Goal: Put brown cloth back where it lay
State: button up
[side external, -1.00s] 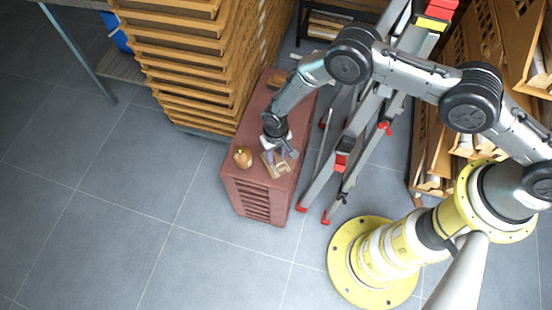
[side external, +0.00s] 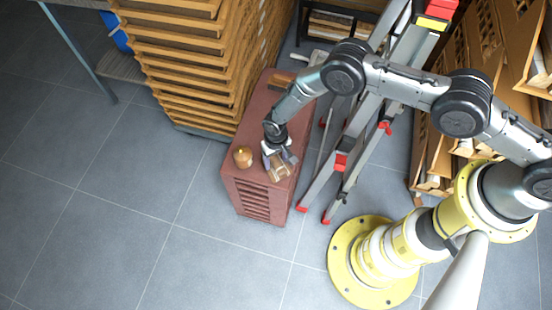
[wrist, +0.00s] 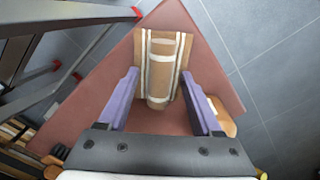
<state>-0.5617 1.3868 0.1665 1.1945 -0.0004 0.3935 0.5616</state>
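A brown cloth roll with pale stripes (wrist: 160,72) lies lengthwise on a flat tan piece with pale stripes (wrist: 184,50), on top of the red-brown cabinet. In the side external view the roll (side external: 280,173) sits near the cabinet's front end, partly hidden by my gripper (side external: 280,158). In the wrist view my gripper (wrist: 160,101) is open, its purple-padded fingers on either side of the roll's near end. Gaps show between the pads and the roll. Whether the flat piece is part of the cloth I cannot tell.
The red-brown cabinet (side external: 233,178) also carries a round brown jar (side external: 243,157) left of my gripper. A tall stack of wooden trays (side external: 190,75) stands at the cabinet's left. A grey ladder with red feet (side external: 342,165) stands close on the right.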

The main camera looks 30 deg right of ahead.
jog(key=shift+r, duration=0.1)
notch_tip(320, 180, up, 12)
dwell(0.5)
jog(key=shift+r, duration=0.1)
notch_tip(320, 180, up, 14)
jog(key=t, duration=0.1)
send_over(276, 161)
jog(key=w+d, duration=0.3)
jog(key=d, duration=0.2)
jog(key=s+d+r+t, duration=0.15)
jog(key=d+r, duration=0.25)
jog(key=r, duration=0.4)
jog(key=s+d+r, duration=0.3)
jog(key=d+r, duration=0.2)
jog(key=r, duration=0.4)
jog(key=s+d+r+t, duration=0.2)
jog(key=s+d+r, duration=0.6)
jog(key=s+r, duration=0.15)
jog(key=s+d, duration=0.2)
jog(key=s, duration=0.5)
jog(key=s+d+r+t, duration=0.1)
jog(key=s+d, duration=0.2)
jog(key=s, duration=0.5)
jog(key=shift+s, duration=0.2)
